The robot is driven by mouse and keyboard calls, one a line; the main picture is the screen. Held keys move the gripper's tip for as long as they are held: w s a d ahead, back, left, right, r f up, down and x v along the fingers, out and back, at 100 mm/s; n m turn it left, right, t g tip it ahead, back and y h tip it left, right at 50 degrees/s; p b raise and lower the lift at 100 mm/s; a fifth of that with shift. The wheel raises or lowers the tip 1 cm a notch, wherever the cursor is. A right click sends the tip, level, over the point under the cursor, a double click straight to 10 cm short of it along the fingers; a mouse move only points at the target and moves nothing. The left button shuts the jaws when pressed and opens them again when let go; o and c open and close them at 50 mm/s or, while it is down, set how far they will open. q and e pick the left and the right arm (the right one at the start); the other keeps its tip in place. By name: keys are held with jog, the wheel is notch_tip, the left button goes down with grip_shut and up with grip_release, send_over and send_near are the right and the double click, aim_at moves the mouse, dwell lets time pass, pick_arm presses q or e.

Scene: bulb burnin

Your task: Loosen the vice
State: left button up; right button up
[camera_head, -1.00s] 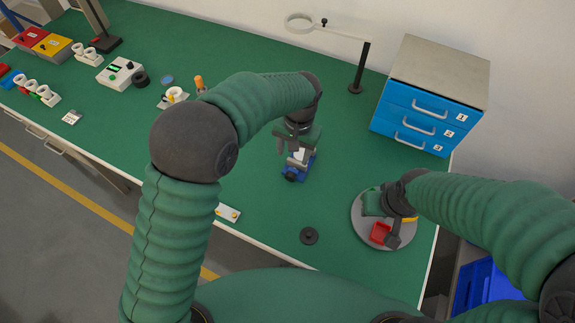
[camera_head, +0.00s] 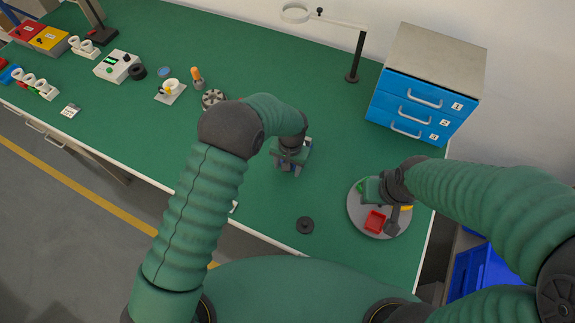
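The vice (camera_head: 287,170) is a small blue and grey bench vice on the green bench, near the middle of the picture. My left gripper (camera_head: 290,158) is right over it and hides most of it. I cannot tell whether its fingers touch the vice or how far apart they are. My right gripper (camera_head: 378,203) is over the round grey tray at the right. Its fingers are seen from above and partly hidden, so I cannot tell whether they are open.
The round tray (camera_head: 357,222) holds a red bin (camera_head: 375,221). A black disc (camera_head: 305,225) lies left of it. A blue drawer cabinet (camera_head: 420,103) and a magnifier stand (camera_head: 353,62) stand behind. A lamp holder (camera_head: 171,90) and a grey chuck-like part (camera_head: 213,99) lie to the left.

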pick_arm(q)
jog(key=c, duration=0.5)
jog(key=shift+a, duration=0.3)
grip_shut()
jog(key=shift+h, duration=0.5)
jog(key=shift+f+g+h, duration=0.1)
jog(key=shift+g+h, duration=0.3)
jog(key=shift+h, duration=0.1)
jog(key=h, duration=0.1)
jog(key=g+h+b, duration=0.1)
jog(key=shift+a+f+h+b, duration=0.2)
jog(key=shift+a+h+b, duration=0.1)
jog(key=shift+h, duration=0.1)
jog(key=shift+r+h, duration=0.2)
jog(key=shift+h, duration=0.1)
pick_arm(e)
jog(key=shift+a+f, duration=0.2)
jog(key=shift+f, duration=0.65)
pick_arm(q)
jog(key=shift+d, duration=0.1)
pick_arm(e)
jog(key=shift+d, duration=0.1)
